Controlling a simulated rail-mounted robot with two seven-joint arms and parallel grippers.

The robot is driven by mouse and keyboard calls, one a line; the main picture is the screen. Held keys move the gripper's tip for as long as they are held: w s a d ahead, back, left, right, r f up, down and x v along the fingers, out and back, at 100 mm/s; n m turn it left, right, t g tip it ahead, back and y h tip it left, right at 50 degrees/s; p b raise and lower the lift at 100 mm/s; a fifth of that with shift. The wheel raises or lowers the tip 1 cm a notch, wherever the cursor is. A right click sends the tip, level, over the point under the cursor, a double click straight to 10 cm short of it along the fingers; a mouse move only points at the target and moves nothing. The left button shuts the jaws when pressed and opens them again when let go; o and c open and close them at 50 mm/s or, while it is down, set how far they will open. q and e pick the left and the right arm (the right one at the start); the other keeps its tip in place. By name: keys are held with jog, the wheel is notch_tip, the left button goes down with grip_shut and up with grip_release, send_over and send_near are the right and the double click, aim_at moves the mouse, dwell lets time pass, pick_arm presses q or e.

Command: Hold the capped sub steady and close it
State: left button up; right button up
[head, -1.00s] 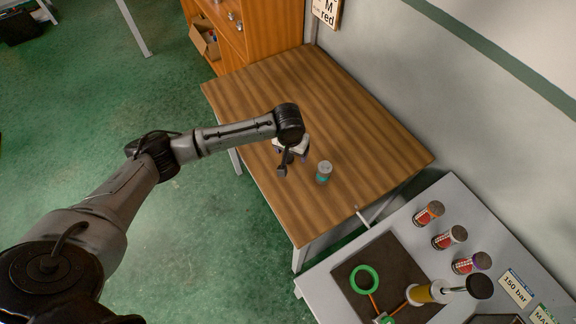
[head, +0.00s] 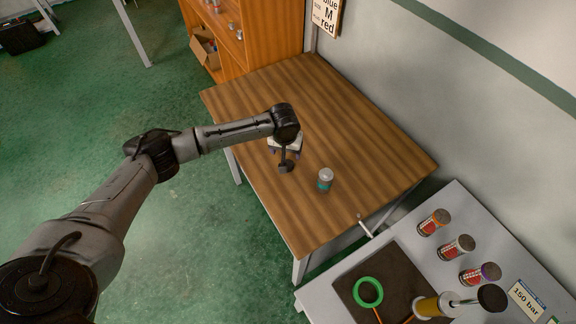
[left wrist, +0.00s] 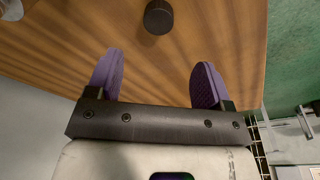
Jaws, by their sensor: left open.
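My left gripper (head: 284,154) hangs over the wooden table; the wrist and a dark arm part cover much of it in the head view. In the left wrist view its two purple fingers (left wrist: 157,78) are spread wide with nothing between them. I cannot tell whether this is the capped sub. A dark round piece (left wrist: 158,16) lies beyond the fingertips in the left wrist view. My right gripper is not in view.
A grey bench (head: 458,215) at lower right holds several red-labelled cans (head: 457,247), a green ring (head: 368,291) and a yellow cylinder (head: 432,306) on a dark mat. An orange cabinet (head: 262,35) stands behind the wooden table (head: 375,135). Much of the tabletop is clear.

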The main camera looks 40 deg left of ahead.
pick_arm(q)
jog(key=shift+w+a+f, duration=0.1)
jog(key=shift+w+f, duration=0.05)
jog(key=shift+f, duration=0.9)
jog(key=shift+w+f, duration=0.1)
jog(key=shift+f, duration=0.95)
jog(key=shift+w+f+b, duration=0.2)
jog(key=shift+f+b, duration=0.1)
jog(key=shift+f, duration=1)
jog(key=shift+w+f+b, duration=0.15)
jog(key=shift+f+b, duration=0.15)
jog(key=shift+f, duration=0.95)
jog(key=shift+c, duration=0.3)
jog(key=c, duration=0.9)
jog(key=shift+c, duration=0.2)
notch_tip(320, 180, up, 10)
jog(key=p, duration=0.1)
